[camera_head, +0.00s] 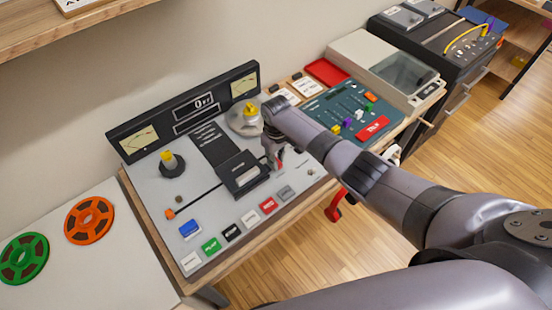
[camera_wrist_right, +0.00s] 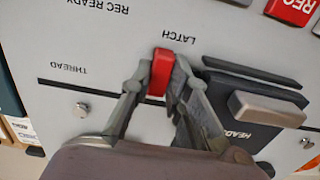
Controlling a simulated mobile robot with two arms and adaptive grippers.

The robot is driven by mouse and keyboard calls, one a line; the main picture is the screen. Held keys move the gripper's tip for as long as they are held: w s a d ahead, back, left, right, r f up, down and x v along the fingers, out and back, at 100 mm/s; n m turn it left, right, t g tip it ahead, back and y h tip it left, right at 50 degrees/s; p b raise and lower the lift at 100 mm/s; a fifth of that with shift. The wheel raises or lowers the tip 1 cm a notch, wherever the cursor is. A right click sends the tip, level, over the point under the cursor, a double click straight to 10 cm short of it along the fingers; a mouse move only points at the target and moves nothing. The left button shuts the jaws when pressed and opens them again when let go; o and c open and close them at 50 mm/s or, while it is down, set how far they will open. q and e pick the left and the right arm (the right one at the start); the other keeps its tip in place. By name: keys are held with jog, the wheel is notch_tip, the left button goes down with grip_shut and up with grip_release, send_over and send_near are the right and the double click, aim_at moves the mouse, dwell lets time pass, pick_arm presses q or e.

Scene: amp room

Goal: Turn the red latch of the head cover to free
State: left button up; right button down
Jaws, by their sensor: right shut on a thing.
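The red latch (camera_wrist_right: 162,70) is a small red lever on the grey deck panel, below the upside-down LATCH label in the right wrist view. My right gripper (camera_wrist_right: 160,86) is shut on it, one finger on each side. The dark head cover (camera_wrist_right: 222,88), with a pale block and a HEADS label, lies just right of the fingers. In the head view, my right gripper (camera_head: 274,158) reaches down beside the head cover (camera_head: 236,166), and the wrist and fingers hide most of the latch. My left gripper is not in view.
The tape deck (camera_head: 222,216) has a row of coloured buttons along its front and a raised meter panel (camera_head: 190,112) behind. Orange (camera_head: 89,221) and green (camera_head: 23,258) reels lie at left. A mixer panel (camera_head: 338,108) stands right. A red hook-like thing (camera_head: 335,208) hangs at the table edge.

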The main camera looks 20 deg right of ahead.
dwell(0.4)
jog(key=c, duration=1.5)
grip_release()
notch_tip(320, 180, up, 12)
jog(key=shift+r, duration=0.1)
